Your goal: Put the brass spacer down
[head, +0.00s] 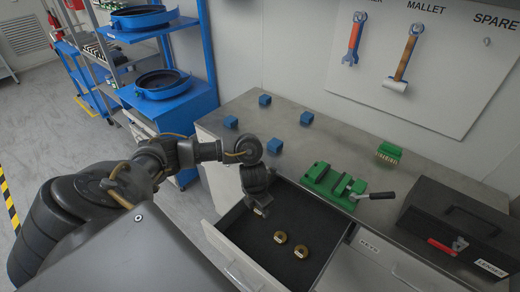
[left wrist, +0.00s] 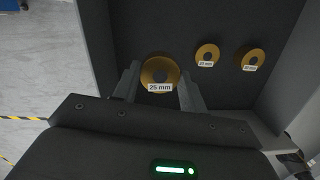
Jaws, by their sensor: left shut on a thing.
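A brass spacer ring (left wrist: 147,74) with a label that reads 25 mm sits between the fingers of my left gripper (left wrist: 160,80), which is shut on it. In the head view my left gripper (head: 261,207) points down over the left part of the open, dark-lined drawer (head: 258,254). I cannot tell how far the ring is above the drawer floor. Two smaller labelled brass spacers lie flat in the drawer, one (head: 280,237) nearer the gripper and one (head: 301,251) to its right. My right gripper is not in view.
A green vise (head: 333,184) stands on the bench (head: 345,138) behind the drawer. Several blue blocks, a green block with brass parts (head: 389,153) and a black toolbox (head: 462,226) are also on the bench. The drawer floor in front of the two spacers is clear.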

